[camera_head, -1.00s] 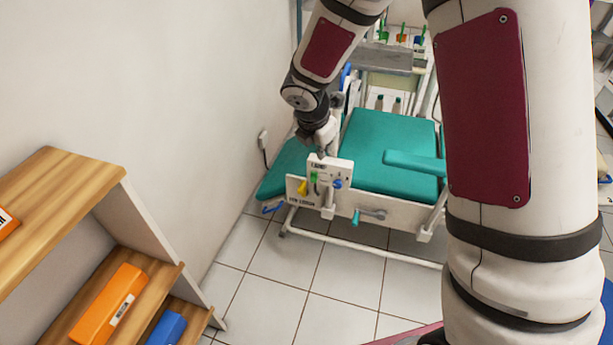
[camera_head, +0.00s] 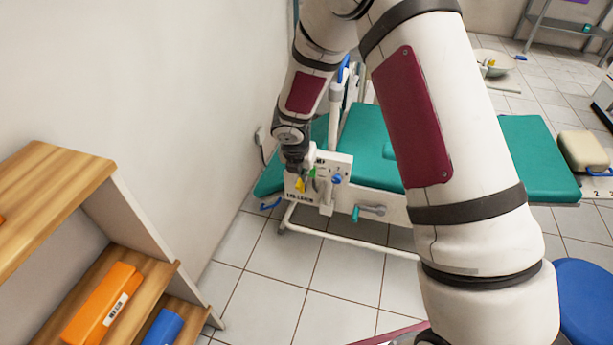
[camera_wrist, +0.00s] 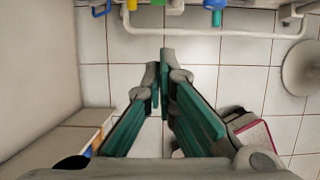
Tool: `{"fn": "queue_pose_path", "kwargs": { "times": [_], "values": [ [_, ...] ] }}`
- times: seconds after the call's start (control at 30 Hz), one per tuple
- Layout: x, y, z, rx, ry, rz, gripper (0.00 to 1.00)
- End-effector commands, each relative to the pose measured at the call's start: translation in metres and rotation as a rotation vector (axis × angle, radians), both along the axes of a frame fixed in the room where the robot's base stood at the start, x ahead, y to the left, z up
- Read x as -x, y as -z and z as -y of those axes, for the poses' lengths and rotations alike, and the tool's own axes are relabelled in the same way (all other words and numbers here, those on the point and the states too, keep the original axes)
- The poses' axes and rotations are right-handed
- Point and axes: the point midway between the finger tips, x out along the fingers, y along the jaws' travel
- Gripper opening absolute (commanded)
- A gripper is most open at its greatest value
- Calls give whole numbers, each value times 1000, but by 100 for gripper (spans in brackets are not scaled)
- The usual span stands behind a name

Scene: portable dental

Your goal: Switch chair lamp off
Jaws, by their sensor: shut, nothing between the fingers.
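The dental chair (camera_head: 365,150) has a teal cushion. A white control panel (camera_head: 340,162) at its near left end carries a yellow knob (camera_head: 301,185), a green switch (camera_head: 313,172) and a blue knob (camera_head: 337,179). My gripper (camera_head: 298,172) points down at the panel's left part, close to the yellow and green controls; contact cannot be told. In the wrist view my gripper (camera_wrist: 161,72) is shut and empty over the floor, and the yellow knob (camera_wrist: 131,4) shows at the top edge. I cannot tell which control is the lamp's or whether the lamp is lit.
A wooden shelf (camera_head: 60,185) with an orange box (camera_head: 102,303) and a blue box (camera_head: 163,328) stands at the left. A teal-handled crank (camera_head: 370,210) sticks out of the chair's side. A blue stool (camera_head: 585,290) is at the right.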

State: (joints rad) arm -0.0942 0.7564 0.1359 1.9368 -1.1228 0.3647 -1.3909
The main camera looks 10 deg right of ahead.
Motion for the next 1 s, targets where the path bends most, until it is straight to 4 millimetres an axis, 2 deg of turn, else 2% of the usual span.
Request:
{"fn": "queue_pose_path", "kwargs": {
  "times": [0.5,0.7,1.0],
  "values": [
    [-29,90,17,1,0,-2,0],
    [-52,99,30,-1,4,1,0],
    [-60,102,35,0,1,0,0]
  ]
}}
